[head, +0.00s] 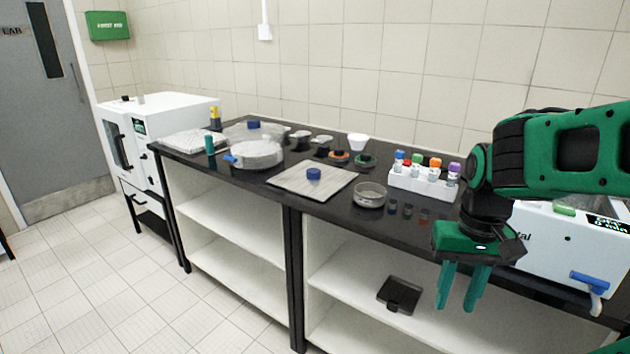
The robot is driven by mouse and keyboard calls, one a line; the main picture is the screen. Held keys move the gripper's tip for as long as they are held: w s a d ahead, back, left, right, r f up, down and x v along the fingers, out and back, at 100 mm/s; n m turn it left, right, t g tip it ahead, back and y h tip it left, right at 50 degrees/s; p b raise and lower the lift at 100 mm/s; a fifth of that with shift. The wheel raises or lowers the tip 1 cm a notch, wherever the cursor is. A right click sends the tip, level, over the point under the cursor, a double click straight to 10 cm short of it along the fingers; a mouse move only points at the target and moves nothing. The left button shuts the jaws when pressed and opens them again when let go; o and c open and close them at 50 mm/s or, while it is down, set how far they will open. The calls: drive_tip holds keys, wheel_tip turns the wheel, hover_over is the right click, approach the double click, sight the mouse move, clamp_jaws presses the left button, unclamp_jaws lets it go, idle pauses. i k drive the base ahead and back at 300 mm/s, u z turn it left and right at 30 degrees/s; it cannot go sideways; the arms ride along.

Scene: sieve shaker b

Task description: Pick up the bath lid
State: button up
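A flat, pale grey rectangular plate with a blue knob, which looks like the bath lid (290,180), lies on the black bench top, left of the middle of the bench. Its blue knob (313,174) stands up from its centre. My green gripper (461,289) hangs at the right, in front of the bench edge, with its fingers pointing down. It is open, with a gap between the fingers and nothing in it. It is well to the right of the lid and apart from it.
A glass dish (368,196) and several small vials stand right of the lid. A white rack (420,183) with coloured caps stands behind them. A white bath-like unit (560,250) with a blue tap is partly behind my arm. A round pan (257,155) stands left of the lid.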

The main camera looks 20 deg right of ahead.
sight(313, 180)
drive_tip(key=u, duration=0.05)
drive_tip(key=i, duration=1)
drive_tip(key=z, duration=0.05)
